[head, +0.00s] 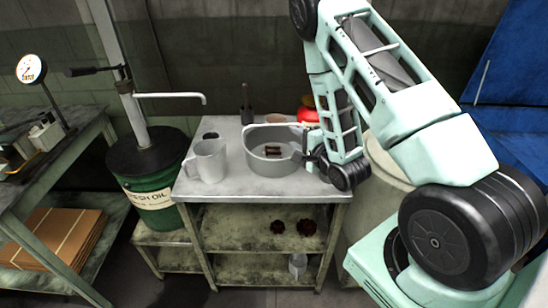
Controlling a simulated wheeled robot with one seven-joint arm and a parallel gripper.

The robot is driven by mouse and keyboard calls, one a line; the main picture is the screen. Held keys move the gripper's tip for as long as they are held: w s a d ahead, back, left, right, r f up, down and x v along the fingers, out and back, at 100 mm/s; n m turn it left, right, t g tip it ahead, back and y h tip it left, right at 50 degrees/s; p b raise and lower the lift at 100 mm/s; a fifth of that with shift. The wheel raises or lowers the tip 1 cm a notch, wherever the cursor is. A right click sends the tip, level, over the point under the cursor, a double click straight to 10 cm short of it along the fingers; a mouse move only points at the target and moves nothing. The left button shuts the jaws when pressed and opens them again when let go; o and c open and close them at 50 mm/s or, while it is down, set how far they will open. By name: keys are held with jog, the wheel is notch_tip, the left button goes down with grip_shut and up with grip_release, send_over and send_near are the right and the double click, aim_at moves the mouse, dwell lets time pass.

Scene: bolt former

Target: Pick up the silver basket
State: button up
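The silver basket (256,162), a round grey tub with an open top, stands upright on the metal cart's top shelf (215,190). Some small brown and dark items lie inside it. My gripper (307,157) is at the basket's right rim, at the end of my pale green arm coming from the right. Its fingers are small and dark here. I cannot tell whether they are open or shut, or whether they touch the rim.
A grey pitcher (210,162) stands just left of the basket. A red object (307,115), a brown bowl (275,118) and a dark brush-like item (246,112) are behind it. A green oil drum (152,195) with a pump is left of the cart. A pale barrel (388,165) is at right.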

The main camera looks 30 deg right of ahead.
aim_at(274, 126)
jog(key=w+b, duration=0.1)
jog(key=b, duration=0.3)
jog(key=w+b, duration=0.1)
jog(key=b, duration=0.3)
jog(key=shift+f, duration=0.4)
jog(key=shift+w+b, duration=0.1)
jog(key=shift+b, duration=0.85)
jog(key=shift+w+a+f+p, duration=0.15)
jog(key=shift+w+p, duration=0.35)
jog(key=shift+w, duration=1.2)
jog(key=shift+w+d+f+p, duration=0.15)
jog(key=shift+w+p, duration=0.3)
jog(key=shift+w, duration=1.2)
jog(key=shift+w+a+f+p, duration=0.15)
jog(key=shift+w+p, duration=0.35)
jog(key=shift+w, duration=1.2)
grip_shut()
